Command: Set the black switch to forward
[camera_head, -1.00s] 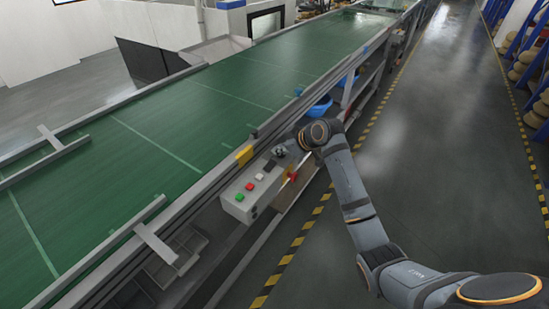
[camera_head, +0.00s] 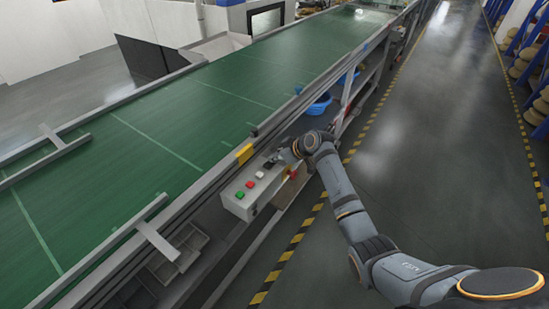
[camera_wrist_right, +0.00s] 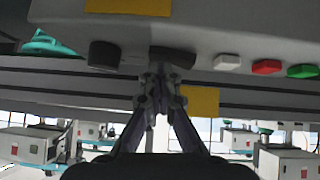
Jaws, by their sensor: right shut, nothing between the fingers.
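The grey control box (camera_head: 240,203) is mounted on the conveyor's side, with green (camera_head: 239,195), red (camera_head: 250,185) and white (camera_head: 260,175) buttons on top. A low black switch (camera_head: 268,166) lies beyond the white button, partly covered by my right gripper (camera_head: 280,158). In the right wrist view the black switch (camera_wrist_right: 173,56) is just beyond the shut, empty fingertips (camera_wrist_right: 160,82); contact cannot be told. Another dark round knob (camera_wrist_right: 104,55) stands to its left there. The switch's setting is not readable. My left gripper is out of view.
The green conveyor belt (camera_head: 205,110) runs behind the box along its metal rail. A red part (camera_head: 292,172) is below my right gripper. Blue bins (camera_head: 319,105) stand under the conveyor. The aisle floor (camera_head: 430,150) is clear.

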